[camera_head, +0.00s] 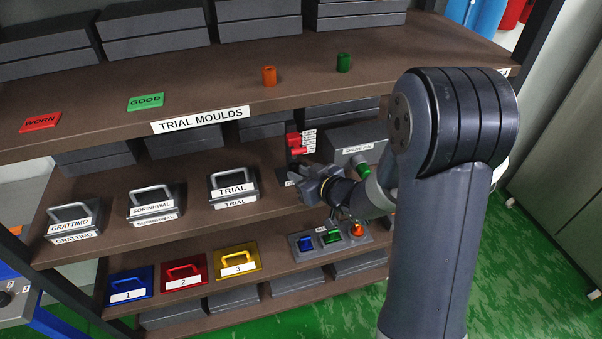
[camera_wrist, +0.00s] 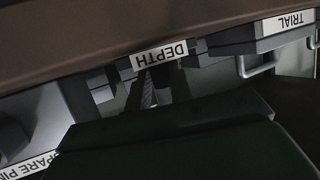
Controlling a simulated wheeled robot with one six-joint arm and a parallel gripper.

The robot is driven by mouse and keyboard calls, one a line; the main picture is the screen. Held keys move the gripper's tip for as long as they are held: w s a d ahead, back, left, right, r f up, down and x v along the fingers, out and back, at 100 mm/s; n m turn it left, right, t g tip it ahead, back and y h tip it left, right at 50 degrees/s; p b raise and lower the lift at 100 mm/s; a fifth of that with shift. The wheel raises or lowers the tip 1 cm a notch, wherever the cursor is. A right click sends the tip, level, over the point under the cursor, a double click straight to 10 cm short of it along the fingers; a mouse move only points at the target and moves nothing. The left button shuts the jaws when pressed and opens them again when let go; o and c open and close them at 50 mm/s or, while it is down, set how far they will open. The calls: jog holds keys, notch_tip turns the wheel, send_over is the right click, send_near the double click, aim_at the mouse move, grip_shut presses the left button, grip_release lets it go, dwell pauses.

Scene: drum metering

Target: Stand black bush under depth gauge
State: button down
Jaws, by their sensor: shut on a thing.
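The depth gauge (camera_head: 293,145), with a red head and a dark post, stands on the middle shelf. In the wrist view its DEPTH label (camera_wrist: 160,55) appears upside down, with a dark post beside it. My gripper (camera_head: 305,187) is low in front of the gauge, its fingers pointing left. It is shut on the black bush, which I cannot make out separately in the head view. In the wrist view a large dark shape (camera_wrist: 190,145) fills the lower part; I cannot tell bush from jaws there. The gap to the gauge is unclear.
The spare pin block (camera_head: 352,140) stands right of the gauge and the TRIAL mould (camera_head: 233,187) left of it. An orange bush (camera_head: 269,76) and a green bush (camera_head: 343,63) stand on the top shelf.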

jog(key=shift+f+b, duration=0.2)
jog(key=shift+b, duration=0.1)
jog(key=c, duration=1.3)
grip_release()
jog(key=shift+r, duration=0.1)
jog(key=shift+o, duration=0.2)
jog(key=shift+r, duration=0.1)
jog(key=shift+s+d+r+p, duration=0.15)
jog(key=shift+r+p, duration=0.05)
jog(key=shift+p, duration=0.15)
jog(key=v, duration=1.1)
jog(key=shift+s, duration=0.35)
jog(key=shift+d, duration=0.15)
